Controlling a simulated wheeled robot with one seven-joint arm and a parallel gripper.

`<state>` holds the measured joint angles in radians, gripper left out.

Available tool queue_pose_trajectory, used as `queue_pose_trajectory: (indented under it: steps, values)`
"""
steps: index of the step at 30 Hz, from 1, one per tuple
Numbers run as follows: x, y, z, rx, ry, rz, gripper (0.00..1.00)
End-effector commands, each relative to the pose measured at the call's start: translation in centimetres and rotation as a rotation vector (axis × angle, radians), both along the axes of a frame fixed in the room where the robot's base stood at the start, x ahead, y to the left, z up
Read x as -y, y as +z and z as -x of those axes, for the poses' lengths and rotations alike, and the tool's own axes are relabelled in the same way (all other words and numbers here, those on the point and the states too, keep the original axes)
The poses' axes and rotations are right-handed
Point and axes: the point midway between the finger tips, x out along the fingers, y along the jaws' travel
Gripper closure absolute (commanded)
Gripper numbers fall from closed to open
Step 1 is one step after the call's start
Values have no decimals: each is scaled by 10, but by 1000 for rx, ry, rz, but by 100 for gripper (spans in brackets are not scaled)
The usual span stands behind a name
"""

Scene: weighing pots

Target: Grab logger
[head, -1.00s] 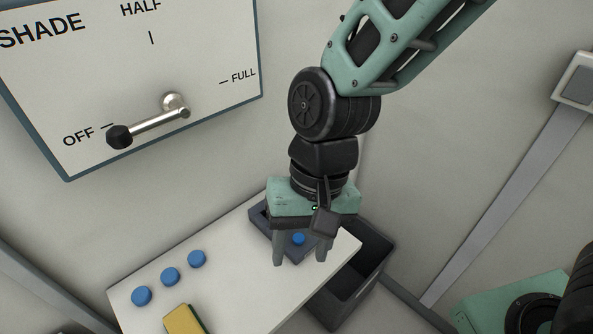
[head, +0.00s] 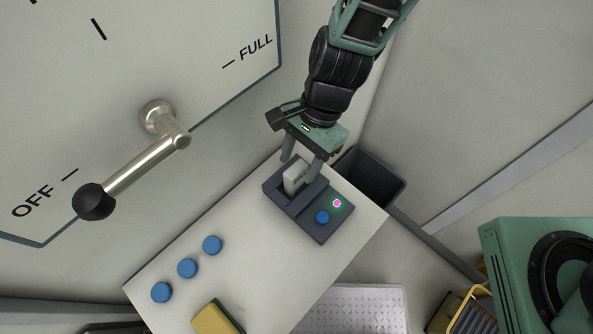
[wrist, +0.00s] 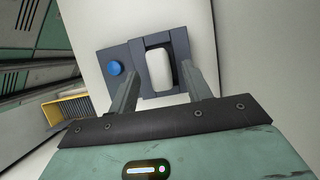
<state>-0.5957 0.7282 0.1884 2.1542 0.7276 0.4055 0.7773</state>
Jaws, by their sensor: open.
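The logger is probably the pale rounded block (head: 293,178) standing in the slot of a dark grey dock (head: 306,222) on the white bench. In the wrist view the pale block (wrist: 159,69) sits inside the dock's frame (wrist: 181,45). My gripper (head: 302,166) is open at the dock, with its fingers either side of the block in the head view. In the wrist view my gripper (wrist: 160,78) has its fingertips at the frame's near corners, and I cannot tell whether they touch the block.
The dock carries a blue button (head: 322,217) and a small pink dot (head: 337,203). Three blue caps (head: 187,268) and a yellow sponge-like block (head: 214,320) lie on the bench (head: 262,262). A dark bin (head: 371,178) stands beyond the bench's edge. A lever (head: 140,168) sticks out from the shade panel.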

Motion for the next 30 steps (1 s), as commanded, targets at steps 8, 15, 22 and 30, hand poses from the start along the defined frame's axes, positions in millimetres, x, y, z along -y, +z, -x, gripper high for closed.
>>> queue_pose_trajectory:
  steps: [8,15,22,30]
  values:
    - [-8,-29,10,-3,0,2,51]
    - [-12,-43,13,0,0,0,51]
    - [-12,-44,13,1,1,-1,59]
    - [-12,-43,13,0,1,0,100]
